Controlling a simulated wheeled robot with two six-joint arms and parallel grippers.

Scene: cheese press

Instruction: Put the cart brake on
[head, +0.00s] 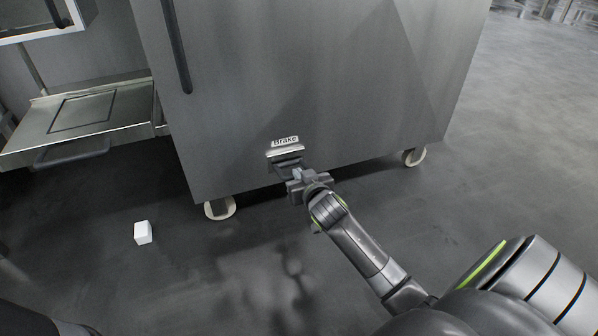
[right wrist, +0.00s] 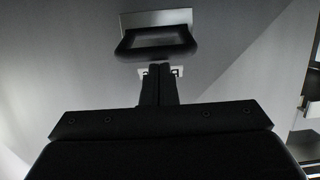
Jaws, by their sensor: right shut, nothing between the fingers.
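The cart (head: 330,90) is a large grey metal cabinet on casters. A white label reading "Brake" (head: 285,141) sits low on its front face. Just below it is the brake pedal (head: 286,160), a dark loop-shaped part with a light plate; the dark loop (right wrist: 158,53) also shows in the right wrist view. My right gripper (head: 295,174) is shut and empty, right at the pedal. In the right wrist view its fingertips (right wrist: 159,68) lie close to the loop's lower edge; I cannot tell whether they touch it. My left gripper is not in view.
Two casters (head: 219,208) (head: 414,157) show under the cart. A small white block (head: 142,232) lies on the dark floor to the left. A metal shelf (head: 110,132) with a dark handle stands left of the cart. The floor at right is open.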

